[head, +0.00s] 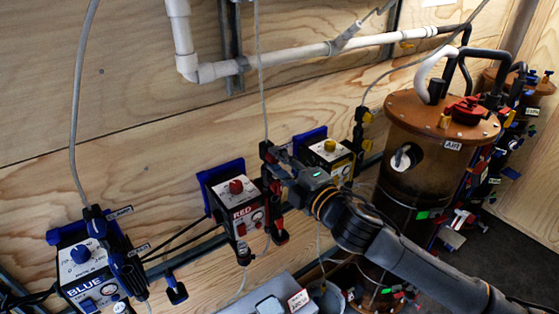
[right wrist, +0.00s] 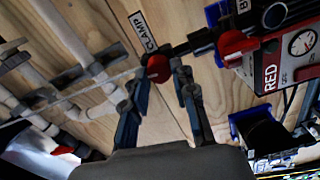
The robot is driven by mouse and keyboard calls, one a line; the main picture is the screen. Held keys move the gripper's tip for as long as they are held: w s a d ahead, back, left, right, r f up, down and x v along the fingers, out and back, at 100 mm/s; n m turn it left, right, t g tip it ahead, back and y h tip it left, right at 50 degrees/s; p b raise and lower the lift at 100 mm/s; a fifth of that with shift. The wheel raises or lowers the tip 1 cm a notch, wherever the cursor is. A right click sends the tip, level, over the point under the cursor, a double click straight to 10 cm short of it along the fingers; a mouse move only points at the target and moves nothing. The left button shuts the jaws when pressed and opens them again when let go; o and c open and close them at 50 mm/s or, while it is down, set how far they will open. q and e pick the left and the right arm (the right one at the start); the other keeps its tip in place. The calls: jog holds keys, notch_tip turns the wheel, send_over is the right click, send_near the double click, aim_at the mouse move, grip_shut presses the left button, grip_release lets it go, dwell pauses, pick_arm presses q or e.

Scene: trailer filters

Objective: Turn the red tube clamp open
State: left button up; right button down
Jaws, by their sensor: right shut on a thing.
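The red tube clamp shows in the right wrist view as a round red knob (right wrist: 158,67) on a dark body, beside a white CLAMP label (right wrist: 142,31). My right gripper (right wrist: 158,82) has one finger on each side of the knob, shut on it. In the head view my right gripper (head: 275,160) is at the black clamp stand beside the RED box (head: 236,203), and it hides most of the clamp. A thin grey tube (head: 260,80) comes down to the clamp from above. My left gripper is not in view.
The BLUE box (head: 82,268) with its own black clamp stands at the left. A box with a yellow knob (head: 330,160) is behind my right gripper. A brown cylindrical tank (head: 420,155) stands at the right. White pipe (head: 285,58) runs along the plywood wall.

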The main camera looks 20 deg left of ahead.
jog(key=shift+n, duration=0.7)
jog(key=c, duration=1.1)
grip_release()
jog(key=shift+o, duration=0.2)
jog(key=shift+d, duration=0.1)
jog(key=v, duration=1.1)
jog(key=shift+s+d, duration=0.3)
jog(key=shift+f, duration=0.1)
